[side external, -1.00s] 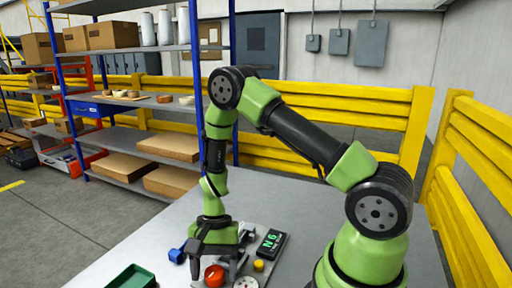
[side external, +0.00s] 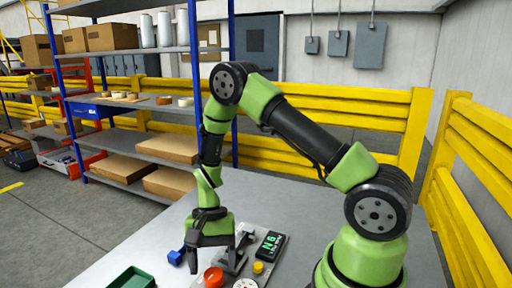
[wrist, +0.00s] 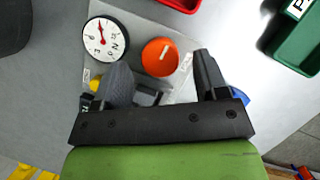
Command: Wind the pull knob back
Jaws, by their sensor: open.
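A round orange-red knob (side external: 214,277) with a white mark on its face stands on a grey panel. It also shows in the wrist view (wrist: 160,57), between the two finger tips as seen from there. My gripper (side external: 212,262) is open and empty, pointing down over the panel. Its fingers also show in the wrist view (wrist: 161,62), one on each side of the knob in the picture. I cannot tell how far above the knob they are, and no contact is visible.
A white dial (wrist: 106,39) with a red needle sits beside the knob. A green tray (side external: 131,278) is front left. The table behind is clear.

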